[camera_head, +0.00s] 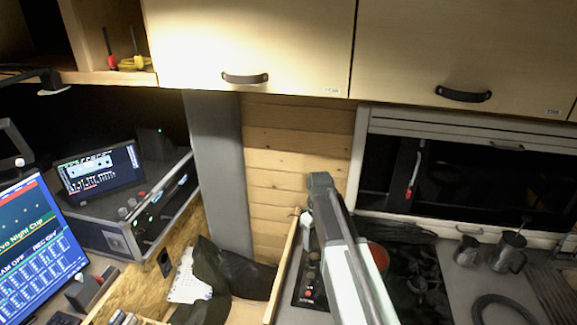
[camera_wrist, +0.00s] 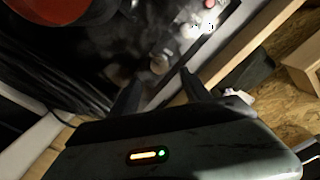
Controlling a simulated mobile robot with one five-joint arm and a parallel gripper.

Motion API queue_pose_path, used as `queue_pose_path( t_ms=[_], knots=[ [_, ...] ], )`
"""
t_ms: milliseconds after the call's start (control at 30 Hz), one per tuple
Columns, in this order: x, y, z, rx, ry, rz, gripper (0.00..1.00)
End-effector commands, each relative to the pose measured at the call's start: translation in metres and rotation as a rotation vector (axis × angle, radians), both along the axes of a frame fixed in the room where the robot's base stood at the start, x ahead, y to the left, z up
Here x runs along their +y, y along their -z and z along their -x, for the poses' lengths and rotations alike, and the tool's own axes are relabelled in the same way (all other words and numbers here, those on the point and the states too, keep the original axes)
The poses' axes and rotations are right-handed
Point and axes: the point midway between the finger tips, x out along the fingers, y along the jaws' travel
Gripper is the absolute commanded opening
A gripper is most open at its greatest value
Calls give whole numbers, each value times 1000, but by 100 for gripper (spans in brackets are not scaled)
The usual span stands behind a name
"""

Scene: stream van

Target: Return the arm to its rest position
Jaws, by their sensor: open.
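My arm (camera_head: 345,245) reaches up from the bottom of the head view, over the counter beside the stove, with its top end in front of the wooden wall. My gripper (camera_wrist: 158,90) shows in the wrist view with two dark fingers apart and nothing between them. It points at the dark stove top (camera_wrist: 125,60), near the wooden edge strip (camera_wrist: 240,50). In the head view I cannot make out the fingers.
A red pan (camera_head: 379,256) stands on the stove, partly behind my arm; it also shows in the wrist view (camera_wrist: 45,8). Metal jugs (camera_head: 508,252) stand at right. Cabinets (camera_head: 250,45) hang above. A monitor (camera_head: 40,250) and a rack case (camera_head: 130,215) are at left.

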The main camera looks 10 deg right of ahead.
Motion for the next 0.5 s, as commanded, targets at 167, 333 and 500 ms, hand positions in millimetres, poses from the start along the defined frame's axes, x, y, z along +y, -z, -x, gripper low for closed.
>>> queue_pose_path(
  t_ms=[167,333,500],
  knots=[
    [2,32,58,1,185,0,55],
    [5,62,127,1,467,0,55],
    [5,67,147,1,586,0,55]
  ],
)
